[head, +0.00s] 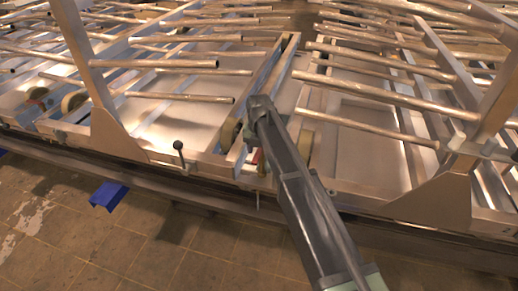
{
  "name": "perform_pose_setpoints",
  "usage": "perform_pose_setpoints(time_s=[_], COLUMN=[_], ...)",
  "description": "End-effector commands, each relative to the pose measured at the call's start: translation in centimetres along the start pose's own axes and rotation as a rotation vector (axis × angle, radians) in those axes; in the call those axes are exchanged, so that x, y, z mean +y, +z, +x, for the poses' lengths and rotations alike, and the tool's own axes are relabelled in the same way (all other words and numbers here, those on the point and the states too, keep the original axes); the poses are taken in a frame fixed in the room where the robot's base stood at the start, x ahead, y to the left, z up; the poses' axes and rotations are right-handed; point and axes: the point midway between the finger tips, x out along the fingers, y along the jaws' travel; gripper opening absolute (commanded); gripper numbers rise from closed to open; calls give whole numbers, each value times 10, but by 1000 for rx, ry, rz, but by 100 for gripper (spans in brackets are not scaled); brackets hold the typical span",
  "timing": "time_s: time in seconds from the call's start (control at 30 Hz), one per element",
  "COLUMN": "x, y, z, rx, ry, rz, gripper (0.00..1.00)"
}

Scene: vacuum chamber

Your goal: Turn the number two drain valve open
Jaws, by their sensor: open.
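My dark grey arm reaches from the bottom right up to the middle of the frame rack. My gripper's fingers do not show; they may be hidden behind the far end of the arm. A small red part (257,157) shows on the frame's front edge, just left of my arm and partly covered by it. I cannot tell whether it is a valve handle. A short upright lever with a dark knob (179,146) stands on the front edge further left, apart from my arm.
Metal racks with several horizontal rods (375,103) fill the back and both sides. Slanted metal posts (84,57) rise from the front edge. A dark rail runs along the front. A blue object (109,195) lies low at the left. The tiled floor (150,250) in front is clear.

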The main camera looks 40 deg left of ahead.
Motion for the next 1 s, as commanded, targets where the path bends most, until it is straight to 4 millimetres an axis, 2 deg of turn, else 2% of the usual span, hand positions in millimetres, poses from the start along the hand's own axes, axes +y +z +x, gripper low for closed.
perform_pose_setpoints(time_s=[0.17, 0.4, 0.5, 1.0], x=[0, 0, 0, -2], y=[0, 0, 0, 0], z=[-33, -94, -107, -106], rx=[0, 0, 0, -1], ry=[0, 0, 0, 0], rz=[0, 0, 0, 6], gripper=[49, 49, 49, 49])
